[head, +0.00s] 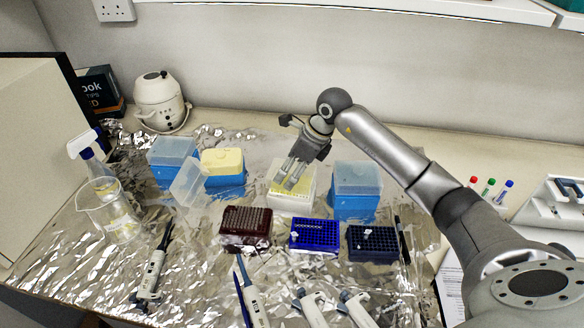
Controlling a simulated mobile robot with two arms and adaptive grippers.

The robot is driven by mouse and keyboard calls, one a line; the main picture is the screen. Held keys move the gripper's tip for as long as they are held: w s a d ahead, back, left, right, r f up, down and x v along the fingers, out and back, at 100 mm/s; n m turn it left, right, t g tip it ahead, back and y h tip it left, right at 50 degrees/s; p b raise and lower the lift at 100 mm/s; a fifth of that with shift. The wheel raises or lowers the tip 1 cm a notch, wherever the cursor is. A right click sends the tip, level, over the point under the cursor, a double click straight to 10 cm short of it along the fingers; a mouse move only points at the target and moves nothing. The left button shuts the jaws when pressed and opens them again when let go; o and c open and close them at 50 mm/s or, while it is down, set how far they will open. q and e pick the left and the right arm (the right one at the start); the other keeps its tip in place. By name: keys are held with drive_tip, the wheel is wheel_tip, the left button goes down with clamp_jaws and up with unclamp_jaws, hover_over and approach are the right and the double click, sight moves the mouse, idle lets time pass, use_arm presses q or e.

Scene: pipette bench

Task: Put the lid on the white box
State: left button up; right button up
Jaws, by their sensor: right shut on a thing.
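The white box (291,205) stands near the middle of the foil-covered bench, with a pale yellow top. My right gripper (287,183) reaches down over it from the upper right, its fingers at the top of the box. It is shut on what looks like the clear lid (308,172), which is hard to make out against the yellow top. I cannot tell whether the lid is seated or just above the box. My left gripper is not in view.
A blue box with yellow top (224,178), with a clear lid (187,183) tilted beside it, and lidded blue boxes (172,176) (355,205) flank the white box. A dark red rack (245,240) and blue racks (315,248) (374,257) stand in front. Pipettes lie nearer; a glass beaker (113,222) stands left.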

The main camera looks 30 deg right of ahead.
drive_tip(key=shift+f+b, duration=0.3)
drive_tip(key=shift+f+b, duration=0.5)
drive_tip(key=shift+f, duration=0.1)
drive_tip(key=shift+f, duration=0.15)
idle(0.4)
drive_tip(key=shift+f+b, duration=0.3)
drive_tip(key=shift+b, duration=0.15)
drive_tip(key=shift+f, duration=0.1)
idle(0.3)
drive_tip(key=o, duration=0.9)
drive_tip(key=shift+c, duration=0.2)
